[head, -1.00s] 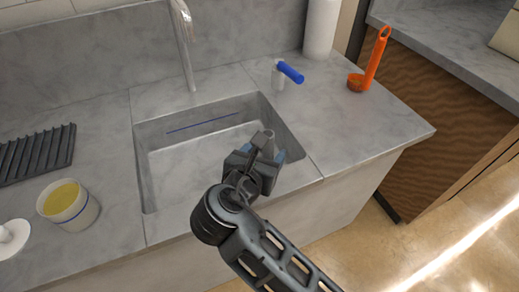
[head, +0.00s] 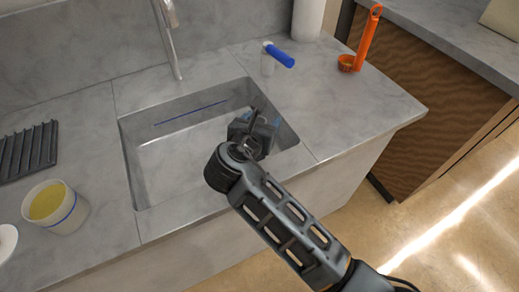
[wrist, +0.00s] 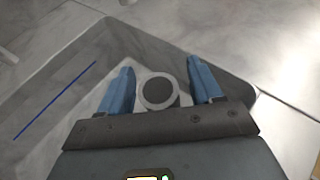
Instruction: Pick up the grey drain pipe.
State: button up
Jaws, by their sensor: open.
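The grey drain pipe (wrist: 157,91) shows in the wrist view as a round, open-topped end with a pale rim and a dark hole. It sits between the two blue fingers of my gripper (wrist: 160,88), with a gap on the right side; whether the left finger touches it I cannot tell. My gripper is open. In the head view my gripper (head: 262,122) is over the right part of the sink (head: 185,150), and the pipe is hidden behind it there.
A cup with yellow contents (head: 55,207) and a dark ribbed rack (head: 28,150) are on the left. A faucet (head: 168,40) rises behind the sink.

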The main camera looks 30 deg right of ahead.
jog(key=shift+c, duration=0.2)
grip_shut()
dwell(0.4)
